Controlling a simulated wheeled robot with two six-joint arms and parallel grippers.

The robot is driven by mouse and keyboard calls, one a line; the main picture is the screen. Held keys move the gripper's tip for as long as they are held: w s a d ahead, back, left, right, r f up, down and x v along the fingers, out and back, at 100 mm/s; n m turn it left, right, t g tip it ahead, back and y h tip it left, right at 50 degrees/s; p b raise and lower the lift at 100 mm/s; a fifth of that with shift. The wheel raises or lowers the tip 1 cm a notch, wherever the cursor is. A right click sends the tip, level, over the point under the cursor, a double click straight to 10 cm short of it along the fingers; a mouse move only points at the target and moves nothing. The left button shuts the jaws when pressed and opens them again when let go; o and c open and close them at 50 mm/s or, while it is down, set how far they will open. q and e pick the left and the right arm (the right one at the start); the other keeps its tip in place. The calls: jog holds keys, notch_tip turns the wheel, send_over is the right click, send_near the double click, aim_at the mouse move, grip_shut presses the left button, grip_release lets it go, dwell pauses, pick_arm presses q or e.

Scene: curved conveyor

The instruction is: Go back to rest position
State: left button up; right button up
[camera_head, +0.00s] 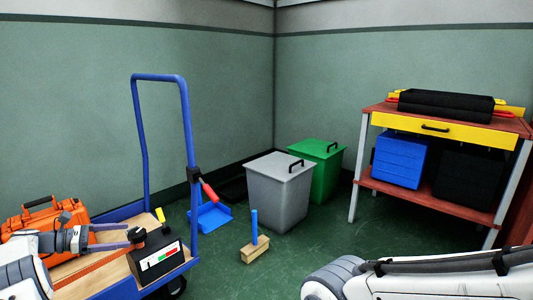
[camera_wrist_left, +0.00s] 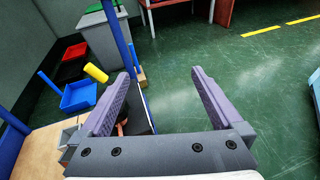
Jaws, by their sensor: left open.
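My left gripper (camera_head: 130,236) reaches in from the left over the cart, its two purple-grey fingers pointing right. In the left wrist view the fingers (camera_wrist_left: 160,75) are spread wide with nothing held between them. A black box with a white, red and green label (camera_head: 161,259) sits on the cart deck just past the fingertips. In the left wrist view a dark part of it shows beside the left finger, partly hidden. My right arm crosses the lower right of the head view; its gripper is out of frame.
The blue-framed cart (camera_head: 187,140) carries an orange case (camera_head: 40,222). A grey bin (camera_head: 280,195), a green bin (camera_head: 322,170), a blue dustpan (camera_head: 210,217) and a wooden block brush (camera_head: 254,250) are on the floor. A red workbench (camera_head: 445,198) stands right.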

pick_arm(q)
jog(key=s+d+f+m+g+y, duration=0.1)
jog(key=s+d+m+g+y, duration=0.2)
jog(key=d, duration=0.6)
jog(key=d+f+m+g+y, duration=0.1)
jog(key=d+m+g+y, duration=0.3)
jog(key=d, duration=0.5)
jog(key=s+d+m+t+y, duration=0.1)
jog(key=s+d+m+y, duration=0.3)
jog(key=s+m, duration=0.5)
jog(key=s+d+m+y, duration=0.2)
jog(key=s+d+m, duration=0.4)
jog(key=s, duration=0.6)
jog(key=s+d+r+m+g+h+p, duration=0.1)
jog(key=s+d+r+m+p, duration=0.4)
jog(key=r, duration=0.4)
jog(key=s+d+r+m+g+p, duration=0.1)
jog(key=s+d+r+m+p, duration=0.2)
jog(key=s+d+r+p, duration=0.45)
notch_tip(320, 180, up, 41)
jog(key=s+m+p, duration=0.1)
jog(key=s+p, duration=0.1)
jog(key=p, duration=3.6)
jog(key=shift+d+f+m+p, duration=0.2)
jog(key=shift+d+m+p, duration=0.1)
jog(key=shift+d+p, duration=0.1)
